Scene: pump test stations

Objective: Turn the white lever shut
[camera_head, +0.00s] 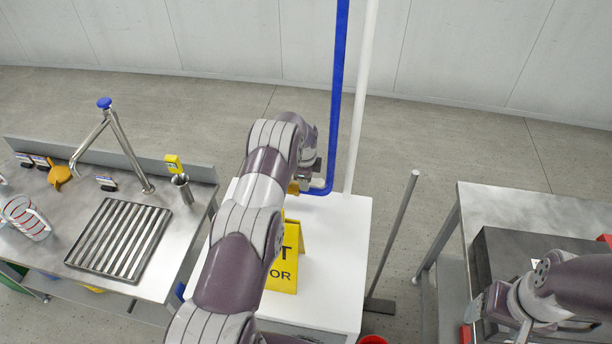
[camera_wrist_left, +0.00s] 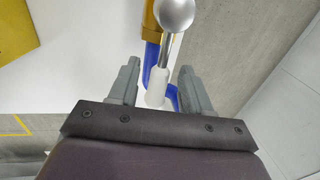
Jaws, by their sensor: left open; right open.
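In the left wrist view a lever with a silver ball knob (camera_wrist_left: 175,14) and metal rod (camera_wrist_left: 165,48) runs down to a white sleeve (camera_wrist_left: 157,88). The white sleeve lies between the fingers of my open left gripper (camera_wrist_left: 159,66), with gaps on both sides. Blue pipe (camera_wrist_left: 152,58) and a yellow part (camera_wrist_left: 150,22) show behind it. In the head view my left arm reaches the foot of the blue pipe (camera_head: 338,90) and mostly hides the lever and the left gripper. My right gripper (camera_head: 492,312) is open, low over the right bench, away from the lever.
A white stand (camera_head: 345,250) bears the pipes and a yellow floor sign (camera_head: 286,265). A white pipe (camera_head: 360,95) rises beside the blue one. A steel sink bench (camera_head: 190,235) is at left. A dark case (camera_head: 495,250) sits on the right bench (camera_head: 510,205). A grey post (camera_head: 395,235) stands between.

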